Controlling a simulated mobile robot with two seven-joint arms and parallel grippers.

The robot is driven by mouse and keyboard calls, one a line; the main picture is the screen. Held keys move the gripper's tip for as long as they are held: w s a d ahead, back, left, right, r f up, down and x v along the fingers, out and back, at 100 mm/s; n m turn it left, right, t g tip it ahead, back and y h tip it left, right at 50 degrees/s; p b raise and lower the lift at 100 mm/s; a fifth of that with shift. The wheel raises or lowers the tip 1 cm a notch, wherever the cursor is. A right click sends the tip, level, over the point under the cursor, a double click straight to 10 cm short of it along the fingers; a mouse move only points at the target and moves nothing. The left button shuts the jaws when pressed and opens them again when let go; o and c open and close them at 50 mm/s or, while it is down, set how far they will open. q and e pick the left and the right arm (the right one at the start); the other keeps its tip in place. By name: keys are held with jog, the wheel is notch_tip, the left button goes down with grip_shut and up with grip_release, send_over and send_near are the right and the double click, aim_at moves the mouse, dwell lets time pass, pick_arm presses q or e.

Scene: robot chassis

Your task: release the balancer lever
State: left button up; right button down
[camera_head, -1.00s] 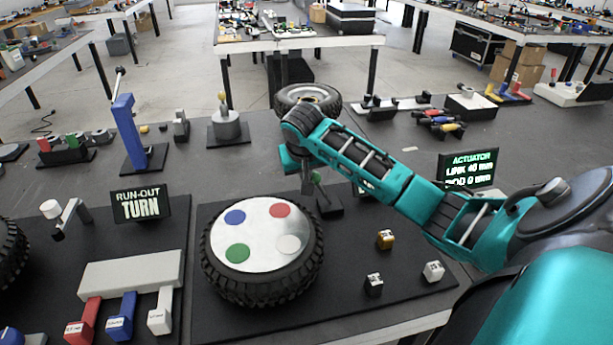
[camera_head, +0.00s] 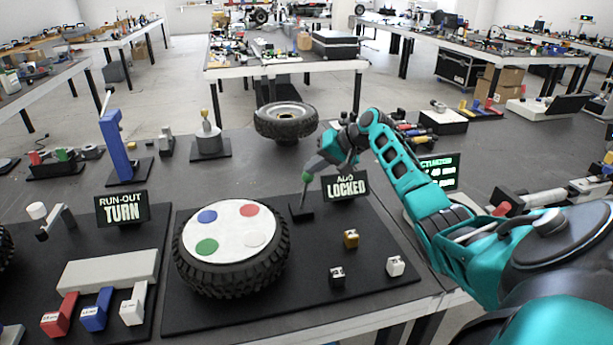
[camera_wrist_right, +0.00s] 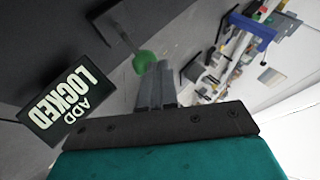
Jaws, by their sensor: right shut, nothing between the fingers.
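The balancer lever (camera_head: 303,193) is a thin dark rod with a green knob (camera_head: 306,177) on a small black base (camera_head: 300,212), right of the wheel. A sign (camera_head: 345,187) beside it reads "ADD LOCKED". My right gripper (camera_head: 311,167) is shut and empty, its grey fingers pointing down and left at the knob. In the right wrist view the green knob (camera_wrist_right: 146,62) shows just past the closed fingertips (camera_wrist_right: 157,72); I cannot tell whether they touch. The balancer wheel (camera_head: 232,262) lies flat with a white disc of coloured spots. My left gripper is out of view.
Three small blocks, gold (camera_head: 351,239), black (camera_head: 337,277) and white (camera_head: 396,266), sit on the mat right of the wheel. A "RUN-OUT TURN" sign (camera_head: 122,209) and a blue post (camera_head: 115,147) stand left. Another tyre (camera_head: 285,124) lies behind.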

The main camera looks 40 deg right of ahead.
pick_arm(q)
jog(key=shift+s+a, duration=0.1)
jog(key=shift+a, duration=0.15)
pick_arm(e)
jog(key=shift+s+d+f, duration=0.15)
jog(key=shift+d, duration=0.25)
jog(key=shift+s+d+f, duration=0.1)
jog(key=shift+s+d, duration=0.05)
jog(key=shift+d, duration=0.2)
jog(key=shift+r, duration=0.1)
pick_arm(q)
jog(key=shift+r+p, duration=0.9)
jog(key=shift+p, duration=0.05)
pick_arm(e)
jog(key=shift+r, duration=0.65)
jog(key=shift+w, duration=0.1)
